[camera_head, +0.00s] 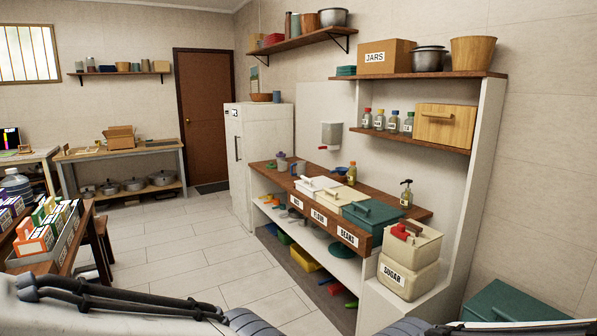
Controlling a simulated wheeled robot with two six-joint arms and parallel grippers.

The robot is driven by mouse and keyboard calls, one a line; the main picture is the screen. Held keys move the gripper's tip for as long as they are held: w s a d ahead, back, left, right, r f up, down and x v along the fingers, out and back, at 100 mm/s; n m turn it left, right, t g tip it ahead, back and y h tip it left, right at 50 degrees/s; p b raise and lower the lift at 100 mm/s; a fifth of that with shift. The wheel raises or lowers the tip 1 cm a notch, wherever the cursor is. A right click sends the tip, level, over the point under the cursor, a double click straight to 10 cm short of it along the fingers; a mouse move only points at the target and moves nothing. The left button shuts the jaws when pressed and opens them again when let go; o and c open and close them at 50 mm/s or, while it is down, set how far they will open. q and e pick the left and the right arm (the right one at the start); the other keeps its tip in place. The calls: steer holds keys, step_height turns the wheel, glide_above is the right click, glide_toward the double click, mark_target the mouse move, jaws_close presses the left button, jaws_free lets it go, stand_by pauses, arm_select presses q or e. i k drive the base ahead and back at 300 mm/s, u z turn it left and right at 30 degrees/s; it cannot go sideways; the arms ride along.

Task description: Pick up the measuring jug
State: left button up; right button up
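I cannot clearly make out a measuring jug. At the far end of the wooden counter (263,168) stand a small grey vessel (282,161) and a small blue-and-white item (298,168). They are too small for me to tell whether either is the jug. Parts of my own arms show along the bottom edge. Neither of my grippers is in view.
Lidded bins, including a green one (372,217), sit in the counter's front. A sugar box (408,278) stands at its near end. A green box (515,303) is at the lower right. A crate of cartons (62,243) is at left. The tiled floor (165,250) between is clear.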

mark_target(300, 165)
steer(key=u, duration=0.3)
steer(key=i, duration=0.8)
steer(key=u, duration=0.7)
steer(key=i, duration=1.9)
steer(key=u, duration=0.25)
steer(key=i, duration=1.9)
steer(key=z, duration=0.45)
steer(key=i, duration=1.25)
steer(key=z, duration=1.85)
steer(key=i, duration=1.1)
steer(key=z, duration=0.7)
